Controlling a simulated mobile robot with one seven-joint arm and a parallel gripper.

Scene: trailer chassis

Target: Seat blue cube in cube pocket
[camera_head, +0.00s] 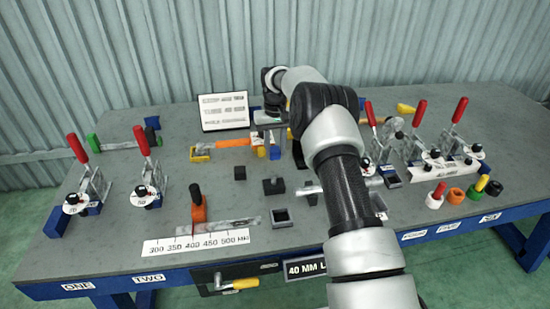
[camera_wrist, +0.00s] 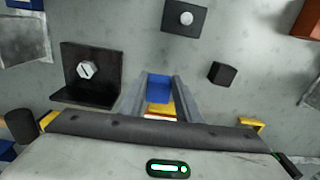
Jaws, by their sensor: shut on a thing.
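The blue cube (camera_wrist: 158,89) is between the two grey fingers of my gripper (camera_wrist: 160,96) in the wrist view. The gripper is shut on it. In the head view a small blue block (camera_head: 275,153) shows below my gripper (camera_head: 272,138), left of my arm; the fingertips are too small there to make out clearly. A yellow and red thing shows behind the cube in the wrist view. A dark square frame with a recess (camera_head: 282,217) lies at the front middle of the table, apart from the gripper. I cannot tell whether this is the cube pocket.
A dark plate with a knob (camera_wrist: 185,18), a small black cube (camera_wrist: 222,73) and a black bracket with a bolt (camera_wrist: 87,70) surround the gripper. Toggle clamps with red handles (camera_head: 147,177) stand left and right. An orange-handled tool (camera_head: 198,208) stands near the front scale.

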